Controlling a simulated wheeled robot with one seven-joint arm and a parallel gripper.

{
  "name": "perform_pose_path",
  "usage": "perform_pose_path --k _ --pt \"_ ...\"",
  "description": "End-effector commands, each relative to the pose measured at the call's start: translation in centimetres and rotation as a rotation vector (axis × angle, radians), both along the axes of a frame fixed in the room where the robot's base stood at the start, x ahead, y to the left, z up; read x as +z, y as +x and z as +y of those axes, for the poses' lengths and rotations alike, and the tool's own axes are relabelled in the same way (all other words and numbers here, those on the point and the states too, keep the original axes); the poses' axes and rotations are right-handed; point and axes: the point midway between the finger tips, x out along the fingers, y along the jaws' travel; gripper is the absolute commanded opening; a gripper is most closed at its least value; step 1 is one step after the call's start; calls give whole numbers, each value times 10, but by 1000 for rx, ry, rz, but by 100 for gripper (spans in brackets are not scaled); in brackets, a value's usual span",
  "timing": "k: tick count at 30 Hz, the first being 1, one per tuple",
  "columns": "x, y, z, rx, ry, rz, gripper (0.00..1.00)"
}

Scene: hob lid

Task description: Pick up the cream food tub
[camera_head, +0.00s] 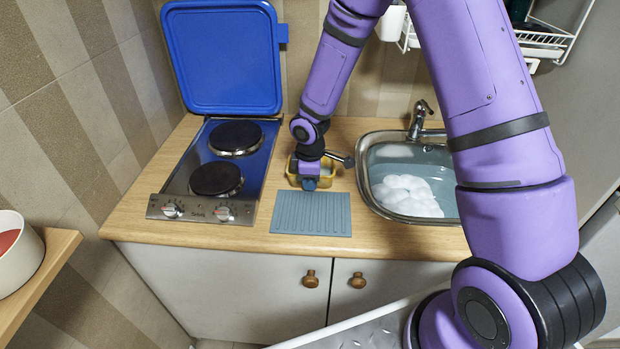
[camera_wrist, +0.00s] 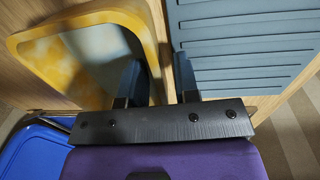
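The cream food tub (camera_head: 292,173) stands on the wooden counter between the hob and the sink, partly hidden by my gripper (camera_head: 310,183). There my gripper (camera_wrist: 159,72) is open, with one finger inside the tub and the other outside. The tub's near wall passes between the fingers, and a gap shows beside the outer finger. Whether the inner finger touches the wall, I cannot tell.
A ribbed grey-blue mat (camera_head: 311,213) lies close beside the tub, also in the wrist view (camera_wrist: 240,45). The hob (camera_head: 222,165), with its blue lid (camera_head: 222,55) raised, is left. The sink (camera_head: 366,180) with its tap (camera_head: 419,120) is right.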

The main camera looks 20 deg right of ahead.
Motion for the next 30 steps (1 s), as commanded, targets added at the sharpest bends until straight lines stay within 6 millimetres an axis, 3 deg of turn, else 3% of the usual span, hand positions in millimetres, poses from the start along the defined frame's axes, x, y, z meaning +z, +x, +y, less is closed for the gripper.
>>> perform_pose_path --k 11,24,30 --pt "7 0 0 -1 1 -1 28" --pt "87 -5 2 -3 1 -4 28" --pt "113 -7 3 -1 0 -2 28"
